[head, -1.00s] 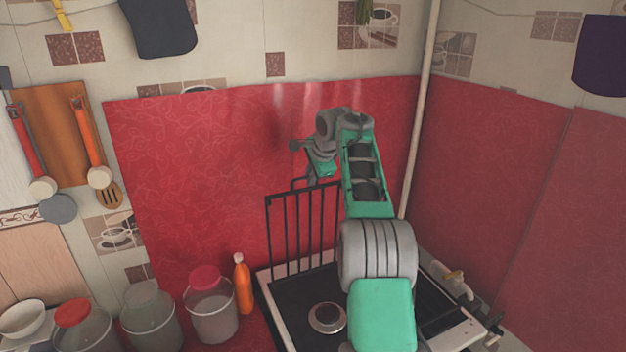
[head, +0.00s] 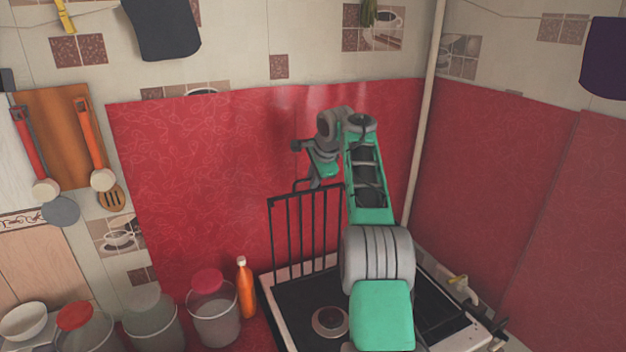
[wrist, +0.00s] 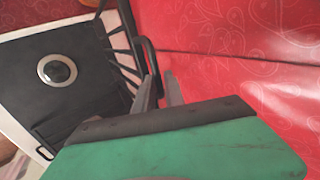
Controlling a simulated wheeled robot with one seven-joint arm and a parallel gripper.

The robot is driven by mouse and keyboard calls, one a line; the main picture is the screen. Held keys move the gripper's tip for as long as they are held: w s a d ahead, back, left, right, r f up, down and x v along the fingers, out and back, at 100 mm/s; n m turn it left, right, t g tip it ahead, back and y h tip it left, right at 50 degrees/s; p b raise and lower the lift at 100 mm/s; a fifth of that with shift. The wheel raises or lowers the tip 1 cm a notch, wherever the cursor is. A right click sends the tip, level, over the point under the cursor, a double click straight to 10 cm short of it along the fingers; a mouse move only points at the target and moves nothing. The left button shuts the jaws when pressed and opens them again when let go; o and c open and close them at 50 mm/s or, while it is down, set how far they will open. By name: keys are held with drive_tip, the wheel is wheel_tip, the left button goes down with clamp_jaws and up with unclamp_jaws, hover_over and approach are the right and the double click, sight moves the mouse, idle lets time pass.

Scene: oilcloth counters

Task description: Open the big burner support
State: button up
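The big burner support (head: 307,230) is a black barred grate. It stands upright along the back left edge of the stove (head: 290,315), in front of the red wall covering. A black handle loop juts from its top edge. My gripper (head: 314,184) is at that top edge, beside the handle. In the wrist view, the support (wrist: 122,50) is at the upper middle, and its handle (wrist: 149,60) reaches down to the fingers of my gripper (wrist: 160,80). The fingers look apart, with the handle's end between or just beside them. Exact contact is hidden.
A burner (head: 330,321) shows on the bare stove top. An orange bottle (head: 245,290) and a bucket with a red lid (head: 214,315) stand left of the stove. A pale pipe (head: 424,120) runs up the corner. Red-covered walls are close behind and to the right.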

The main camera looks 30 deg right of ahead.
drive_tip(key=shift+f, duration=0.2)
drive_tip(key=s+r+b, duration=0.2)
drive_tip(key=s+b, duration=0.1)
drive_tip(key=s, duration=0.4)
drive_tip(key=s+r+b, duration=0.2)
drive_tip(key=s+b, duration=0.2)
drive_tip(key=s, duration=0.3)
drive_tip(key=shift+s+a+r, duration=0.3)
drive_tip(key=shift+s+a, duration=0.05)
